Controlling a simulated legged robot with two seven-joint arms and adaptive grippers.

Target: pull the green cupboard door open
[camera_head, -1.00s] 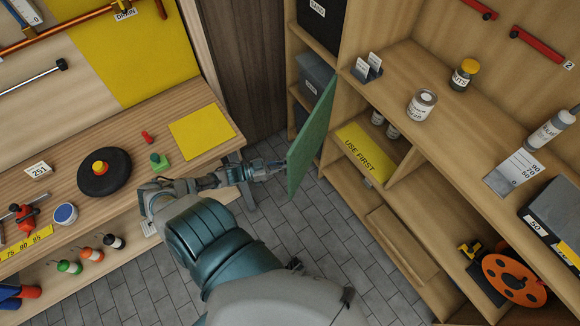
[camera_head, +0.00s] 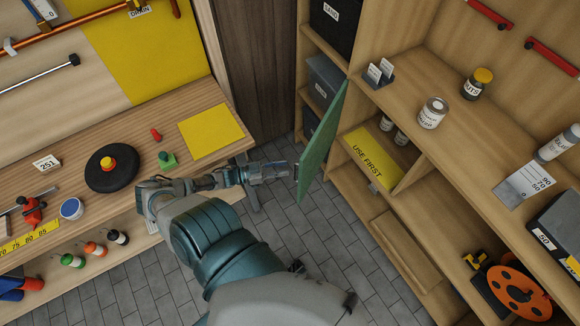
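The green cupboard door (camera_head: 322,143) stands swung out from the wooden shelf unit, seen nearly edge-on in the head view. A small dark handle (camera_head: 297,171) shows at its near left edge. My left gripper (camera_head: 285,171) is just left of this handle, its fingers pointing right towards the door. A narrow gap seems to lie between fingertips and handle, but contact is hard to judge. The fingers are too small to tell whether they are open or shut. My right gripper is not in view.
The workbench (camera_head: 120,217) on the left holds a black disc (camera_head: 111,178) and a yellow sheet (camera_head: 211,131). The shelf unit on the right holds jars, dark bins and an orange reel (camera_head: 516,292). Grey tiled floor (camera_head: 335,240) lies open between them.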

